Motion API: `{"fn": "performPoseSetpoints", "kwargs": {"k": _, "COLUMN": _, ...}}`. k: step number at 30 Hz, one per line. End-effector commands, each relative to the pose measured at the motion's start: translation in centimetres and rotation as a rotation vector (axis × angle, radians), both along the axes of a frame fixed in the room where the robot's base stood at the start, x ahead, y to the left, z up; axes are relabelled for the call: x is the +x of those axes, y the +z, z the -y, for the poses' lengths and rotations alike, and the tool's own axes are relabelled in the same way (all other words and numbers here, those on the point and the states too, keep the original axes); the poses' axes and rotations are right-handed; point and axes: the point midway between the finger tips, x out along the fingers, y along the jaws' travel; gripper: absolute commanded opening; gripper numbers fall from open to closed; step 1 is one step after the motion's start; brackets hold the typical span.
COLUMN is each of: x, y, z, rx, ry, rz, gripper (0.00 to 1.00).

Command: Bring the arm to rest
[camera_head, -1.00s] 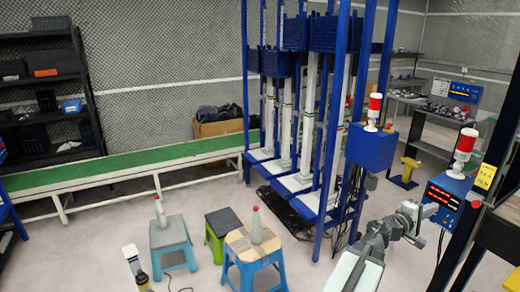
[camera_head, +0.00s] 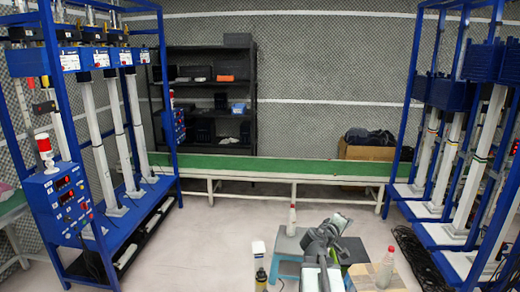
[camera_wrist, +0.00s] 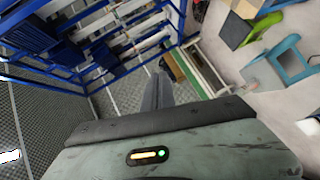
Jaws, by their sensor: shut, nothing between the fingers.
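My gripper shows in the wrist view (camera_wrist: 158,90), where its dark fingers lie together, shut and empty. In the head view my arm reaches up from the bottom edge, right of centre, and its grey wrist end (camera_head: 325,238) appears in front of the stools. The fingertips are hard to make out there. My gripper holds nothing and no contact with anything is visible.
Blue racks stand at left (camera_head: 165,95) and right (camera_head: 413,95). A green-topped bench (camera_head: 270,166) runs behind. Floor at centre-left is clear.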

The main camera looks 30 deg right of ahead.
Motion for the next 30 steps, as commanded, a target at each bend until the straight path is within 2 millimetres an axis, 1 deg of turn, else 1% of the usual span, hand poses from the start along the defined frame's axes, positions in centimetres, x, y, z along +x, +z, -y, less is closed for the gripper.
{"fn": "performPoseSetpoints", "kwargs": {"k": 1, "x": 2.7, "y": -1.1, "z": -4.0, "rx": 0.058, "ry": 0.038, "rz": 0.017, "gripper": 0.0}}
{"fn": "performPoseSetpoints", "kwargs": {"k": 2, "x": 3.9, "y": -1.8, "z": -6.2, "rx": 0.097, "ry": 0.054, "rz": 0.027, "gripper": 0.0}}
{"fn": "performPoseSetpoints", "kwargs": {"k": 3, "x": 5.4, "y": -2.9, "z": -9.3, "rx": 0.152, "ry": 0.075, "rz": 0.036, "gripper": 0.0}}
{"fn": "performPoseSetpoints", "kwargs": {"k": 5, "x": 7.2, "y": -4.5, "z": -14.0, "rx": 0.24, "ry": 0.102, "rz": 0.042, "gripper": 0.0}}
{"fn": "performPoseSetpoints", "kwargs": {"k": 6, "x": 8.1, "y": -5.6, "z": -17.2, "rx": 0.303, "ry": 0.118, "rz": 0.041, "gripper": 0.0}}
{"fn": "performPoseSetpoints", "kwargs": {"k": 7, "x": 8.7, "y": -6.5, "z": -19.7, "rx": 0.351, "ry": 0.128, "rz": 0.037, "gripper": 0.0}}
{"fn": "performPoseSetpoints", "kwargs": {"k": 8, "x": 9.1, "y": -7.4, "z": -22.1, "rx": 0.4, "ry": 0.136, "rz": 0.031, "gripper": 0.0}}
{"fn": "performPoseSetpoints", "kwargs": {"k": 9, "x": 9.4, "y": -8.7, "z": -25.4, "rx": 0.469, "ry": 0.144, "rz": 0.018, "gripper": 0.0}}
{"fn": "performPoseSetpoints", "kwargs": {"k": 11, "x": 9.5, "y": -10.6, "z": -30.4, "rx": 0.578, "ry": 0.151, "rz": -0.011, "gripper": 0.0}}
{"fn": "performPoseSetpoints", "kwargs": {"k": 12, "x": 9.1, "y": -11.8, "z": -33.7, "rx": 0.653, "ry": 0.151, "rz": -0.037, "gripper": 0.0}}
{"fn": "performPoseSetpoints", "kwargs": {"k": 14, "x": 8.1, "y": -13.6, "z": -38.2, "rx": 0.774, "ry": 0.137, "rz": -0.085, "gripper": 0.0}}
{"fn": "performPoseSetpoints", "kwargs": {"k": 15, "x": 7.0, "y": -14.7, "z": -40.8, "rx": 0.856, "ry": 0.117, "rz": -0.123, "gripper": 0.0}}
{"fn": "performPoseSetpoints", "kwargs": {"k": 17, "x": 4.9, "y": -16.2, "z": -43.7, "rx": 0.993, "ry": 0.061, "rz": -0.184, "gripper": 0.0}}
{"fn": "performPoseSetpoints", "kwargs": {"k": 18, "x": 3.4, "y": -16.9, "z": -45.3, "rx": 1.079, "ry": 0.02, "rz": -0.226, "gripper": 0.0}}
{"fn": "performPoseSetpoints", "kwargs": {"k": 21, "x": 0.7, "y": -17.6, "z": -48.3, "rx": 1.217, "ry": -0.047, "rz": -0.316, "gripper": 0.0}}
{"fn": "performPoseSetpoints", "kwargs": {"k": 23, "x": -0.3, "y": -17.7, "z": -49.3, "rx": 1.254, "ry": -0.071, "rz": -0.353, "gripper": 0.0}}
{"fn": "performPoseSetpoints", "kwargs": {"k": 25, "x": -1.0, "y": -17.7, "z": -49.5, "rx": 1.262, "ry": -0.091, "rz": -0.376, "gripper": 0.0}}
{"fn": "performPoseSetpoints", "kwargs": {"k": 30, "x": -1.1, "y": -17.7, "z": -49.4, "rx": 1.26, "ry": -0.097, "rz": -0.377, "gripper": 0.0}}
